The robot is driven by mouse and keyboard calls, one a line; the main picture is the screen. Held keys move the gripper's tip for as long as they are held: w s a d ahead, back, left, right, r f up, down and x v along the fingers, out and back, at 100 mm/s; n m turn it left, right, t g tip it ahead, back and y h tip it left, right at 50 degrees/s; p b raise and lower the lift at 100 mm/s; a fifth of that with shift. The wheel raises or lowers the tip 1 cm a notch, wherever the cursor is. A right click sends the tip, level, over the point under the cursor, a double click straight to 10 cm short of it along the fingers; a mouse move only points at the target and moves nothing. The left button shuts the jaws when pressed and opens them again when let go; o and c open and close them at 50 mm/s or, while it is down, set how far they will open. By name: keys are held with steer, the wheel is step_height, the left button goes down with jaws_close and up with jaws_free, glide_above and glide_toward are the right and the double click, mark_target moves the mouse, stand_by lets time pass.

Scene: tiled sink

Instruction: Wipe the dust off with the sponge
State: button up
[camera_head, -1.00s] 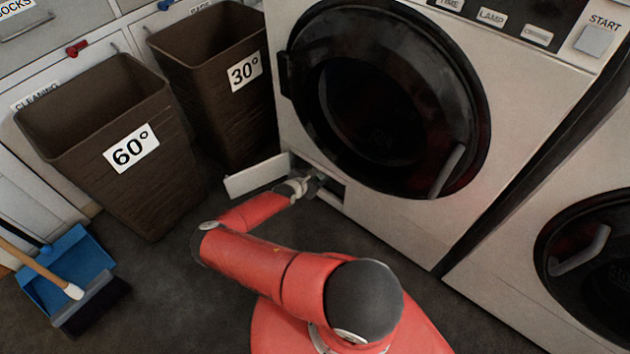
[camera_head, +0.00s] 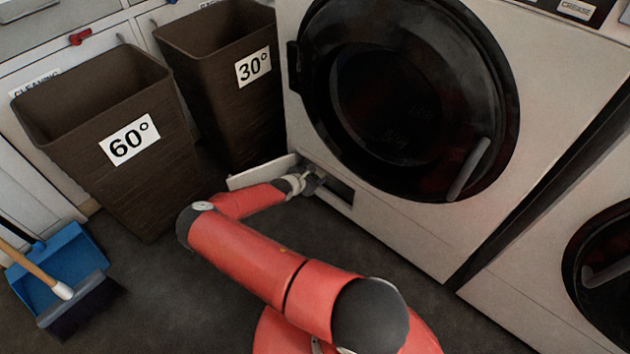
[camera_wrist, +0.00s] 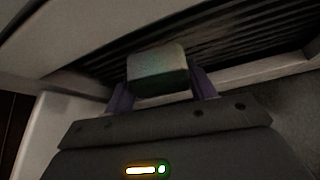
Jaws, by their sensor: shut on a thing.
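My gripper (camera_wrist: 160,96) is shut on the sponge (camera_wrist: 157,68), a pale grey-green block held between the two purple fingers in the wrist view. It is at the low opening (camera_head: 333,187) in the front of the washing machine, with dark ribbed slats (camera_wrist: 215,48) just beyond the sponge. I cannot tell whether the sponge touches the slats. In the head view my gripper (camera_head: 314,182) reaches into the left part of this opening; the sponge is hidden there. The dust cannot be made out in the dim opening.
An open white flap (camera_head: 262,173) stands left of the opening. Brown bins marked 60° (camera_head: 150,185) and 30° (camera_head: 240,115) stand further left. A blue dustpan (camera_head: 62,262) and a broom (camera_head: 80,305) are at lower left. The round washer door (camera_head: 400,110) is above.

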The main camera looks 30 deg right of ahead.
steer(key=shift+w+a+f+b, duration=0.15)
steer(key=shift+w+b, duration=0.35)
steer(key=shift+b, duration=0.65)
steer(key=shift+w+a+f+b, duration=0.15)
steer(key=shift+w+b, duration=0.35)
steer(key=shift+b, duration=0.6)
steer(key=shift+w+r+b, duration=0.3)
steer(key=shift+b, duration=0.15)
steer(key=shift+w+a, duration=0.1)
